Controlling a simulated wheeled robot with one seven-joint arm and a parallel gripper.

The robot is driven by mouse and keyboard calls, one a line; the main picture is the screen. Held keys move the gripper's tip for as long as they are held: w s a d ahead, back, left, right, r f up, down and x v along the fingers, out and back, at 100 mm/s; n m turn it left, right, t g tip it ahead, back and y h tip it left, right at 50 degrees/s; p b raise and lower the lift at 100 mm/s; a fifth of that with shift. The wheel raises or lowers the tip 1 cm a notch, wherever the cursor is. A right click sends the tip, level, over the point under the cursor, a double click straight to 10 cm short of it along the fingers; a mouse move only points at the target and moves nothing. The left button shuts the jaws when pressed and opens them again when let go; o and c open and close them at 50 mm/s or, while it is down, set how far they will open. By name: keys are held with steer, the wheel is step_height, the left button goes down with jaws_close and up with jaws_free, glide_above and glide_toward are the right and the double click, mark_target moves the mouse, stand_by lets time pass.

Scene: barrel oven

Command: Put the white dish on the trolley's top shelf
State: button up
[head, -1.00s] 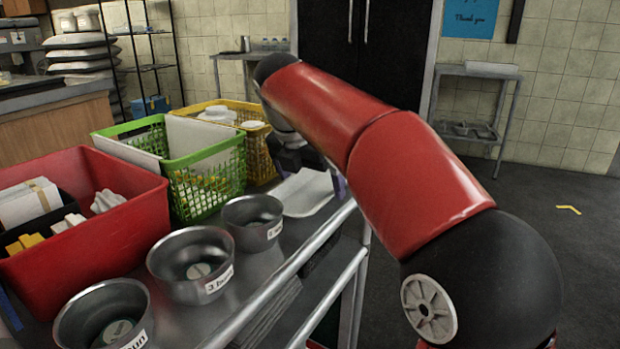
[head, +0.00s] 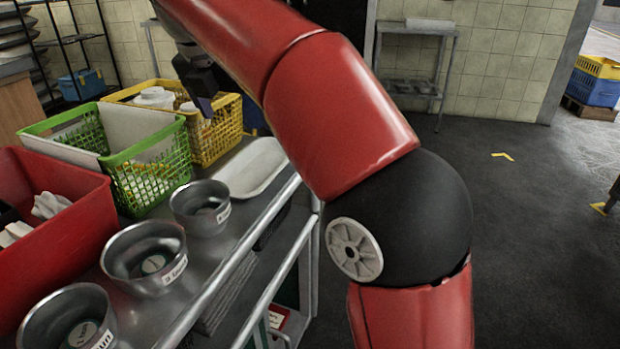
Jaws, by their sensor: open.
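The white dish (head: 252,168) is a long, shallow, round-cornered tray. It appears to lie flat on the metal top shelf (head: 236,228) of the trolley, at its far right end near the edge rail. My gripper (head: 205,104) is open and apart from the dish, raised above it and to its left in the picture, in front of the yellow basket. The gripper is dark and partly hidden by my red arm. The dish's far right edge meets my arm's outline.
A yellow basket (head: 224,138) with white containers, a green basket (head: 150,170) and a red bin (head: 70,250) line the shelf's left side. Metal bowls (head: 150,262) stand along its front. A wall table (head: 415,85) is behind.

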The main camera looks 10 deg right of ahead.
steer(key=shift+d, duration=0.1)
steer(key=s+d+f+m+y, duration=0.1)
steer(key=s+d+f+m, duration=0.8)
steer(key=s+d+m, duration=0.55)
steer(key=s+d+f+m+t, duration=0.1)
steer(key=s+f+m, duration=0.3)
steer(key=f+m, duration=0.2)
steer(key=s+d+f+m+y, duration=0.1)
steer(key=s+d+f+m, duration=0.1)
steer(key=s+f+m, duration=0.2)
step_height(320, 180, down, 3)
steer(key=m, duration=0.5)
steer(key=shift+s+d+f+t, duration=0.15)
steer(key=shift+d+t, duration=0.05)
steer(key=shift+t, duration=0.2)
